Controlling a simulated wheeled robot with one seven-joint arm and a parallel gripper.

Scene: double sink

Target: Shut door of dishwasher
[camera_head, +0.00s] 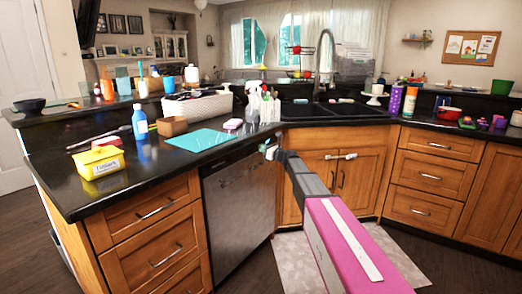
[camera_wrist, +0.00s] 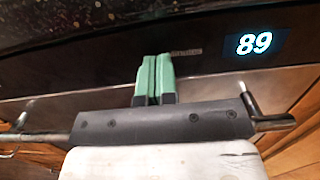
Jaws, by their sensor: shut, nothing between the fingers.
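The dishwasher (camera_head: 240,212) has a stainless front and stands under the black counter, left of the sink cabinet. Its door looks upright and about in line with the cabinets; I cannot tell whether a small gap is left. My gripper (camera_head: 268,150) is at the door's top right edge, just under the counter. A metal bar handle (camera_wrist: 40,136) runs behind the gripper body. Contact with the door is unclear.
The counter edge (camera_wrist: 110,40) overhangs right above the fingers. Wooden drawers (camera_head: 150,235) stand left of the dishwasher and sink cabinet doors (camera_head: 345,185) to its right. A teal mat (camera_head: 200,140) lies on the counter. A light rug (camera_head: 300,255) covers the floor in front.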

